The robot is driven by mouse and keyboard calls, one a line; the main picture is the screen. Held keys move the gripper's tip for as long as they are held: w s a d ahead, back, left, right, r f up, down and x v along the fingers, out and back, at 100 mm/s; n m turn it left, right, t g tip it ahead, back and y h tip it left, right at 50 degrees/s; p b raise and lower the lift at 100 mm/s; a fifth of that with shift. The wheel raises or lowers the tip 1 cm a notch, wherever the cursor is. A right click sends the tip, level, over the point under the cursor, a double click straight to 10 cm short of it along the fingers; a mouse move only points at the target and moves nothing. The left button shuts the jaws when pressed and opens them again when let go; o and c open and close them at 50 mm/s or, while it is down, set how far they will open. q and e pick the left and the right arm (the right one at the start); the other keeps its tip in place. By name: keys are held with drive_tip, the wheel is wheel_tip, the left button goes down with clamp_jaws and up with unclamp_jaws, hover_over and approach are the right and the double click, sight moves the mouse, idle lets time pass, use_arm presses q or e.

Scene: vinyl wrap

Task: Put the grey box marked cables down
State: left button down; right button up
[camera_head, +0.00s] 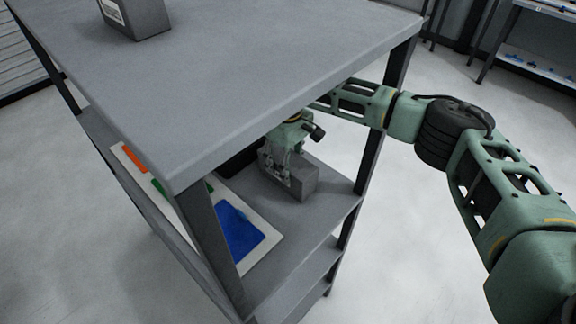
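A grey box (304,182) is on the middle shelf of the grey shelving unit, under the top board. It looks upright and seems to rest on the shelf or sit very close to it. My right gripper (278,172) reaches in under the top board from the right, with its fingers at the box's near left side. The fingers overlap the box, and I cannot tell whether they press on it. Any marking on this box is too small to read. My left gripper is not in view.
The top board (240,75) overhangs the arm closely. Another grey box (137,18) with a white label stands on it at the far left. A white panel with a blue patch (236,232) lies left on the middle shelf. A dark post (215,245) stands at the front corner.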

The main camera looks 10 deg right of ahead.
drive_tip(key=shift+r, duration=0.15)
drive_tip(key=o, duration=1.7)
drive_tip(key=shift+s, duration=0.1)
drive_tip(key=shift+o, duration=0.2)
wheel_tip(320, 180, up, 6)
drive_tip(key=shift+a+r+b, duration=0.1)
drive_tip(key=shift+r+b, duration=0.05)
drive_tip(key=shift+b, duration=0.75)
drive_tip(key=shift+r, duration=0.55)
